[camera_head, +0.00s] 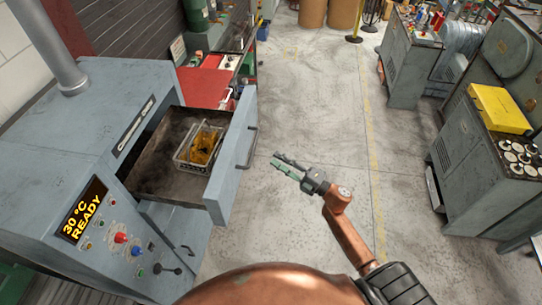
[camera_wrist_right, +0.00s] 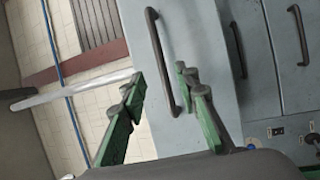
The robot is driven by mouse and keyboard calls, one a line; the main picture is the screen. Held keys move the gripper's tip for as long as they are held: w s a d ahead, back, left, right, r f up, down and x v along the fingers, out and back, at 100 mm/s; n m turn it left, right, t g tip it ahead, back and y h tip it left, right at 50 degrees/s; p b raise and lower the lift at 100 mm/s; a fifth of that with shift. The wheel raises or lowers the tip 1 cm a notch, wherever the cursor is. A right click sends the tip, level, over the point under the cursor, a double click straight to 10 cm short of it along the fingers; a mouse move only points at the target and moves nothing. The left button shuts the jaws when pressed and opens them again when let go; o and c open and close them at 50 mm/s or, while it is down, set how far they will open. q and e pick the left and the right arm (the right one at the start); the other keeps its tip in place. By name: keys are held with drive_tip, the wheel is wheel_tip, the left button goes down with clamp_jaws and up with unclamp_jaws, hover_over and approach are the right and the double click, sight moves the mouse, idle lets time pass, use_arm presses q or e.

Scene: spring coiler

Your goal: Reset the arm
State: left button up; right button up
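My right gripper (camera_head: 288,168) is open and empty over the floor, to the right of the open drawer (camera_head: 238,150) in the head view. In the right wrist view its two green fingers (camera_wrist_right: 160,88) are spread apart, with the drawer's dark handle (camera_wrist_right: 160,55) showing beyond the gap between them. The handle also shows in the head view, and the gripper is apart from it there. A wire basket (camera_head: 198,147) with yellow-orange contents sits inside the drawer. My left gripper shows in neither view.
The grey oven cabinet (camera_head: 80,130) stands at left; its display (camera_head: 84,209) reads "30 °C READY". A red surface (camera_head: 203,88) lies behind the drawer. Grey machines (camera_head: 465,150) stand at right, one with a yellow box (camera_head: 498,108). The floor between is clear.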

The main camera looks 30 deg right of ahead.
drive_tip(key=shift+s+d, duration=0.1)
drive_tip(key=shift+s, duration=0.05)
idle(0.4)
